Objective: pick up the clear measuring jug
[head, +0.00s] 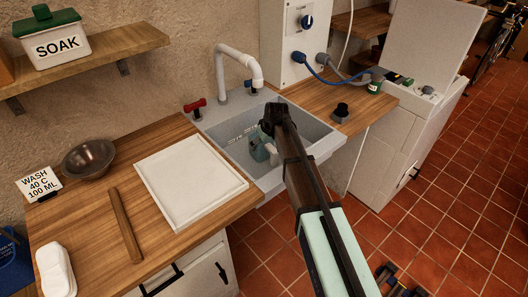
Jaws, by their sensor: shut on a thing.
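My gripper (267,130) is low over the grey sink (316,134), at the end of my arm reaching in from the lower right. It is shut on what appears to be the clear measuring jug (247,137), which is see-through and hard to make out against the basin. Pale tick-like marks show left of the gripper, and a blue-green tinted patch shows just below it. The fingertips and the grip are partly hidden by the wrist. I cannot tell whether the jug touches the sink floor.
A white tap (238,62) arches over the sink's back. A white tray (190,180), wooden stick (125,226) and metal bowl (89,158) are on the left counter.

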